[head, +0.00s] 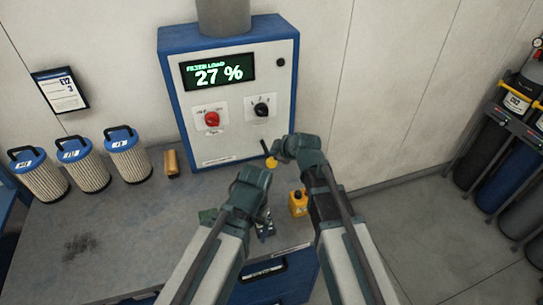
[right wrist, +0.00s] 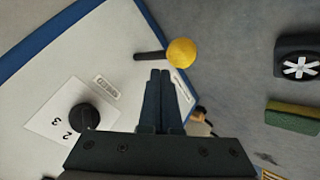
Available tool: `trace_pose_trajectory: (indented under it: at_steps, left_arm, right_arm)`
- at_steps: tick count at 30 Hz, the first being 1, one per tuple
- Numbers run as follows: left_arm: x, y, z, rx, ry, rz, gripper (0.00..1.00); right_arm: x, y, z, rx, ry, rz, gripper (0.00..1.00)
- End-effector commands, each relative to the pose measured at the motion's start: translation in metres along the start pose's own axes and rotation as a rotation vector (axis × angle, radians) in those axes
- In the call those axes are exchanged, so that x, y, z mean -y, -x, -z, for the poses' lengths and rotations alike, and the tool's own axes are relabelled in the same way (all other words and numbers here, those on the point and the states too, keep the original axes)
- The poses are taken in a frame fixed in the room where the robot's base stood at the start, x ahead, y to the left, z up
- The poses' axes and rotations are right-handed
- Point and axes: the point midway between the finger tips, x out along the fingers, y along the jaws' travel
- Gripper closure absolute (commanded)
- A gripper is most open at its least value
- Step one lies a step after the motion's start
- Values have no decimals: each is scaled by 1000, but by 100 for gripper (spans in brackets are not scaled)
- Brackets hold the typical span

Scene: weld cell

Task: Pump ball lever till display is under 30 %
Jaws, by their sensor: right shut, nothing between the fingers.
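The display (head: 218,72) on the blue-and-white filter cabinet (head: 285,80) reads 27 % under "FILTER LOAD". The ball lever (head: 271,162) has a dark rod and a yellow ball at its end. My right gripper (head: 279,158) is beside the ball in the head view. In the right wrist view the shut, empty fingers (right wrist: 160,75) point at the lever just short of the yellow ball (right wrist: 181,52), with nothing between them. My left gripper (head: 264,224) is low over the bench; its jaws are too small and hidden to judge.
The cabinet carries a red knob (head: 211,119) and a black knob (head: 262,109). Several filter cartridges (head: 127,153) stand at the bench's left. A yellow container (head: 298,204) stands by my right arm. A green block (right wrist: 290,115) lies on the bench. Gas cylinders (head: 480,150) stand far right.

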Motion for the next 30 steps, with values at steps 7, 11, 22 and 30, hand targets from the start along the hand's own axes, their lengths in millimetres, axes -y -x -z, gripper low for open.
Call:
trace_pose_trajectory:
  at_steps: [7, 11, 22, 30]
  left_arm:
    - [0, 0, 0, 0, 0, 0, 12]
    - [0, 2, 0, 0, 0, 0, 12]
    - [3, 35, -2, 0, 0, 0, 12]
    - [5, 52, -3, 0, 0, 0, 12]
  right_arm:
    - [0, 0, 0, 0, 0, 0, 100]
    - [-1, 2, 1, 0, 0, 0, 100]
    - [-18, 24, 18, 0, 0, 0, 100]
    - [-26, 36, 26, 0, 0, 0, 100]
